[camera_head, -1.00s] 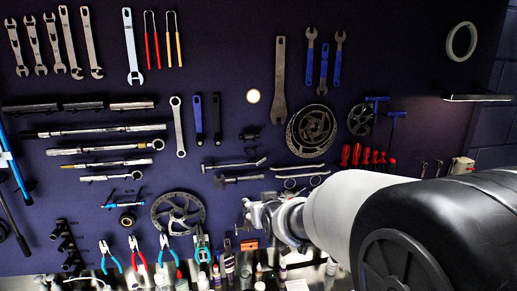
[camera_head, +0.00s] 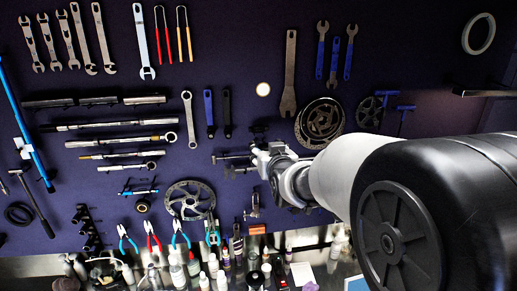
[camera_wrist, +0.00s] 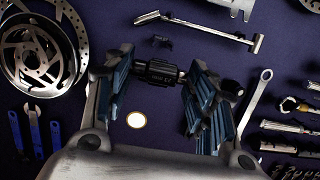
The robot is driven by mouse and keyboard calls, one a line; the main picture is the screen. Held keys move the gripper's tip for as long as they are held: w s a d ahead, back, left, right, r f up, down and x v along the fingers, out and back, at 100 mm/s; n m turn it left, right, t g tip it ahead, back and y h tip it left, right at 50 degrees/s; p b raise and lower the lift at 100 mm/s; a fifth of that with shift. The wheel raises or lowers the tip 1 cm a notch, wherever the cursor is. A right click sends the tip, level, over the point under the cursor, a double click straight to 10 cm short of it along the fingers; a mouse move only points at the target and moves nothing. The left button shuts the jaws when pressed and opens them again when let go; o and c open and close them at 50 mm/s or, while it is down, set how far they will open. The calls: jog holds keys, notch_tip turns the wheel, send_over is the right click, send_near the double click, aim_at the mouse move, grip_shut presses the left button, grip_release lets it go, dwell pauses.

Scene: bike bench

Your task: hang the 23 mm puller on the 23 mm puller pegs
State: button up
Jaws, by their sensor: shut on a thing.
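The 23 mm puller (camera_wrist: 158,72) is a short black ribbed cylinder with pale markings. In the wrist view it lies crosswise between the fingertips of my gripper (camera_wrist: 157,76), which is shut on it. In the head view my gripper (camera_head: 262,158) is in front of the lower middle of the board; the puller is too small to make out there. A small black fixture (camera_wrist: 162,41) on the board shows just beyond the puller in the wrist view. It may be the 23 mm puller pegs, but I cannot tell. The puller appears apart from it.
A long silver lever tool (camera_wrist: 200,25) hangs close beyond the fixture. Bottles (camera_head: 212,265) crowd the bench below. Bare board surrounds a white round spot (camera_head: 263,89).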

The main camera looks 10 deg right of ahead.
jog(key=r+p+x, duration=0.1)
jog(key=x, duration=0.6)
jog(key=shift+f+p, duration=0.2)
jog(key=shift+p, duration=0.15)
jog(key=shift+w+r, duration=0.1)
jog(key=shift+w, duration=0.1)
dwell(0.5)
jog(key=o, duration=1.2)
jog(key=shift+s, duration=0.1)
